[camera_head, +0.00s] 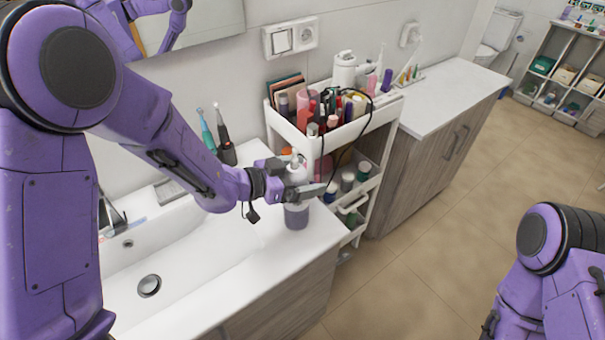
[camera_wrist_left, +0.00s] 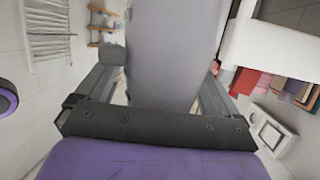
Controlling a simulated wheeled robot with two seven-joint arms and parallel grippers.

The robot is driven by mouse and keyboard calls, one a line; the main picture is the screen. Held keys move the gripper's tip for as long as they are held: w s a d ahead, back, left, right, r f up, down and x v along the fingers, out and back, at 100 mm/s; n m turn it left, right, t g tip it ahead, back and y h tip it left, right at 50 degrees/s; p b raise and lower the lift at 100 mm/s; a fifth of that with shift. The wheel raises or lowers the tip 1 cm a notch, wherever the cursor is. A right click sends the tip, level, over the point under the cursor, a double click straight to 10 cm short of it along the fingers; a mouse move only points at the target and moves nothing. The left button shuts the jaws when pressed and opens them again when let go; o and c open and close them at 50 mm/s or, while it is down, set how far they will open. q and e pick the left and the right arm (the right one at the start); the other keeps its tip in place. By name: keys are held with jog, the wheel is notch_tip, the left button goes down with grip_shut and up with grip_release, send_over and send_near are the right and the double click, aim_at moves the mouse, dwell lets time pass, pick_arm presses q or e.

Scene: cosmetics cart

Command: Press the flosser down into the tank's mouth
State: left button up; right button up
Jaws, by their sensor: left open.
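The flosser (camera_head: 295,172) is a white, upright body between the fingers of my left gripper (camera_head: 300,181), at the right end of the sink counter. Below it is the tank (camera_head: 297,215), greyish-blue and standing on the counter near its edge. The gripper hides where the two meet, so I cannot tell how far the flosser sits in the tank's mouth. In the left wrist view, a large grey body (camera_wrist_left: 174,50) fills the space between the open fingers of the left gripper (camera_wrist_left: 160,82). My right gripper is not visible.
Two electric toothbrushes (camera_head: 226,151) stand behind the gripper by the wall. A white cart (camera_head: 318,150) full of bottles and tubes is just right of the tank. The sink basin (camera_head: 175,270) lies to the left. The counter in front of the tank is clear.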

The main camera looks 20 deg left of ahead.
pick_arm(q)
jog(key=shift+s+a+r, duration=0.1)
jog(key=shift+s+a, duration=0.1)
jog(key=shift+a, duration=0.05)
jog(key=b+v, duration=0.1)
jog(key=v, duration=0.8)
jog(key=shift+s+a+r+b, duration=0.2)
jog(key=shift+s+b, duration=0.05)
jog(key=shift+b, duration=0.05)
